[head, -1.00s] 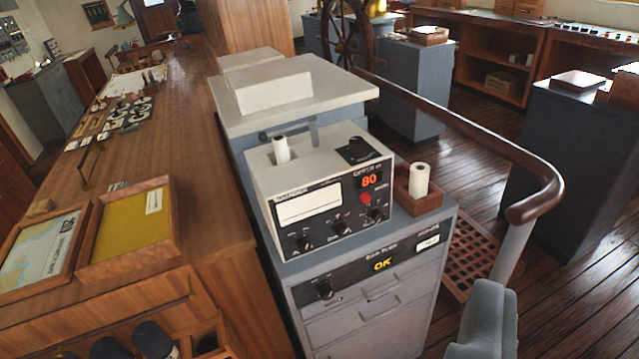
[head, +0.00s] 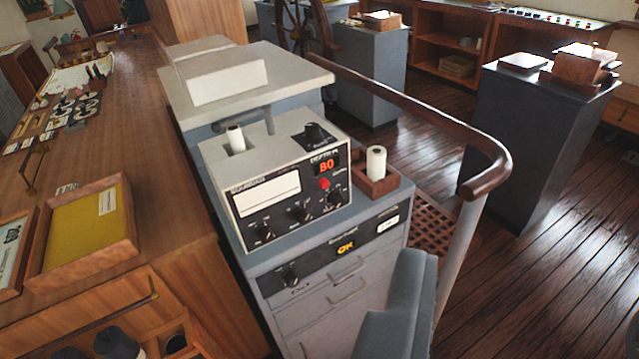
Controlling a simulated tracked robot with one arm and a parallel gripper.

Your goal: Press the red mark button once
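The red mark button (head: 324,183) is a small red knob on the front panel of the cream instrument (head: 268,222), just below its orange "80" display (head: 327,166). The instrument stands on a grey drawer cabinet (head: 340,300). Nothing covers the button.
A wooden handrail (head: 440,120) curves along the right of the cabinet. A paper roll in a wooden box (head: 377,188) sits right of the instrument. A wooden counter (head: 120,180) runs along the left. Open plank floor (head: 540,260) lies to the right.

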